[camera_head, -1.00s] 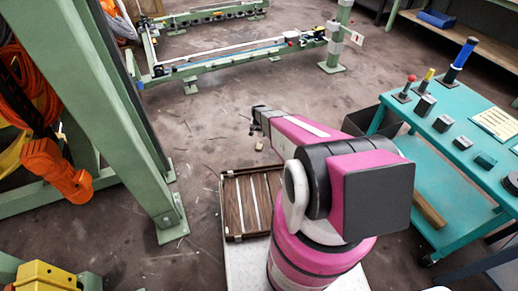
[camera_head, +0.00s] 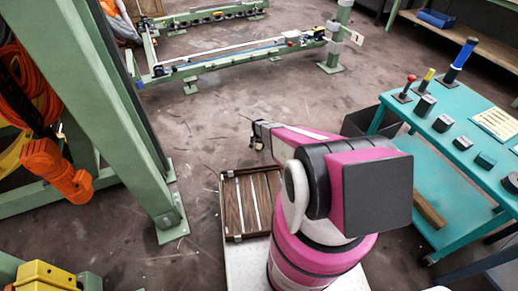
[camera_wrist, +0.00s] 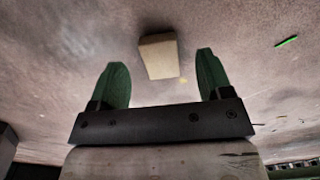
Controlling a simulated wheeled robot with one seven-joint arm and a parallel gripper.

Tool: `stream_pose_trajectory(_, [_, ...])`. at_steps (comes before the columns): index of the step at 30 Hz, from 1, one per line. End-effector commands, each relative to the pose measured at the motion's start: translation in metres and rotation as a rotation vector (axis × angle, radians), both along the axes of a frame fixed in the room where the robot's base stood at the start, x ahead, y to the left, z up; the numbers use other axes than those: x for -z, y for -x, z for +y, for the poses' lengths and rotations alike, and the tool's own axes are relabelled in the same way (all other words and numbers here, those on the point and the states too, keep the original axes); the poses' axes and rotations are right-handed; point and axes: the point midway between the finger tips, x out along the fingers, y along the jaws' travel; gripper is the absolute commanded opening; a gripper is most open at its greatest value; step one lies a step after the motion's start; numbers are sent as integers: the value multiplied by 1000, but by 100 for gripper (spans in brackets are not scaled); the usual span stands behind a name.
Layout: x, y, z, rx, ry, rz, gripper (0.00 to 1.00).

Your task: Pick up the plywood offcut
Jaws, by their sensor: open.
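The plywood offcut (camera_wrist: 158,55) is a small pale tan block lying on the concrete floor. In the wrist view it sits just beyond my gripper (camera_wrist: 159,70), between the directions of the two green fingers and apart from both. My gripper is open and empty. In the head view the offcut (camera_head: 259,146) is small and partly hidden by my gripper (camera_head: 256,138), which is low over the floor ahead of my base.
A brown slatted tray (camera_head: 224,205) lies nearer to my base. A teal cart (camera_head: 450,125) with control knobs stands at right, beside a dark bin (camera_head: 362,120). A green steel post (camera_head: 90,110) rises at left. The floor beyond the offcut is largely clear.

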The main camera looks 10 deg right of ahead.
Motion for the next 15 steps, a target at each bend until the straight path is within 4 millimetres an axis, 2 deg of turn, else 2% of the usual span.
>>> stream_pose_trajectory(3, [20,-1,-1,0,0,0,72])
stream_pose_trajectory(6, [29,0,-1,0,0,0,72])
stream_pose_trajectory(13, [29,1,-1,0,0,-1,72])
stream_pose_trajectory(15, [29,1,-1,0,0,-1,50])
